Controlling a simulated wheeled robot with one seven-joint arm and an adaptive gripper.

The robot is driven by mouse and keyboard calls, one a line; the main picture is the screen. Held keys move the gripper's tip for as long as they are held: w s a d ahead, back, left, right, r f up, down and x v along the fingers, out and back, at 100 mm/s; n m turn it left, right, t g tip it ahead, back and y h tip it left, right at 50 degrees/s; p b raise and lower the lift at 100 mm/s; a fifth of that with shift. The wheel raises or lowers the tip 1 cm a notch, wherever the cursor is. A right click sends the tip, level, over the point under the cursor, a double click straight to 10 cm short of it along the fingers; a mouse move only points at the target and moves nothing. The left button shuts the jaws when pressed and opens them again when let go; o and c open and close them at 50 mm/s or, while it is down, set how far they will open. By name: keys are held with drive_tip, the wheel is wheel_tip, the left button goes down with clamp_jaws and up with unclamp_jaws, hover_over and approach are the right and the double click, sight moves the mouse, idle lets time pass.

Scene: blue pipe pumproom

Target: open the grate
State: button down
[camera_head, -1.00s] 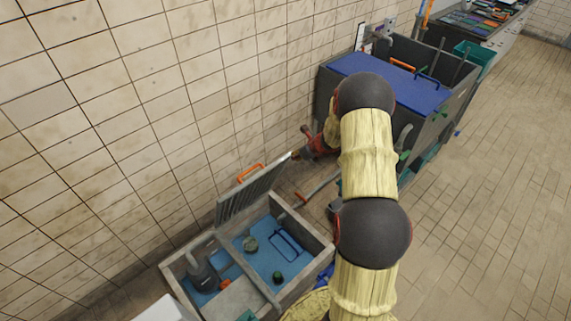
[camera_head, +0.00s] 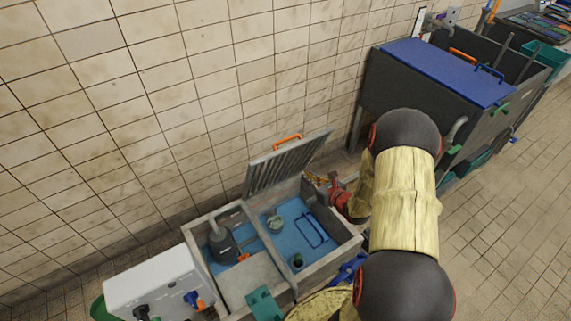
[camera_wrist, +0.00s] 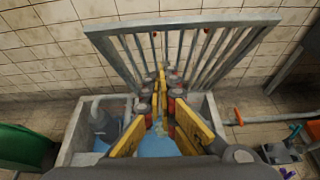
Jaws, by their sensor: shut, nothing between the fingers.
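The grate (camera_head: 284,162) is a grey barred lid. It stands raised and leaning toward the wall along the back of a grey basin (camera_head: 345,243), with an orange handle (camera_head: 287,141) at its top edge. It also fills the upper part of the wrist view (camera_wrist: 190,60). My gripper (camera_head: 316,180) is beside the lower right part of the raised grate, above the basin's back right. In the wrist view its yellow fingers (camera_wrist: 162,76) meet in front of the bars, shut and empty. I cannot tell whether they touch the grate.
A blue-lidded grey cabinet (camera_head: 440,68) stands at the right along the wall. A white box with knobs (camera_head: 155,282) is at the basin's front left. The basin holds a dark pump-like device (camera_head: 222,243) and a blue floor. Open tiled floor lies at the right.

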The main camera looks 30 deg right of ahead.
sight(285, 151)
drive_tip(key=shift+w+r+b+x, duration=0.2)
drive_tip(key=shift+r+b+x, duration=0.4)
drive_tip(key=shift+x, duration=1.55)
drive_tip(key=shift+w+r+b+x, duration=0.2)
drive_tip(key=shift+b+x, duration=0.65)
drive_tip(key=shift+x, duration=1.25)
drive_tip(key=shift+w+r+b+x, duration=0.15)
drive_tip(key=shift+r+b+x, duration=0.45)
drive_tip(key=shift+x, duration=1.55)
drive_tip(key=shift+f, duration=0.1)
drive_tip(key=shift+g, duration=0.5)
drive_tip(key=w, duration=0.1)
drive_tip(key=w+r+p, duration=0.1)
drive_tip(key=w, duration=0.1)
drive_tip(key=w+r, duration=0.1)
drive_tip(key=shift+w+a+p, duration=0.15)
drive_tip(key=shift+w+p, duration=0.05)
drive_tip(key=shift+p, duration=0.2)
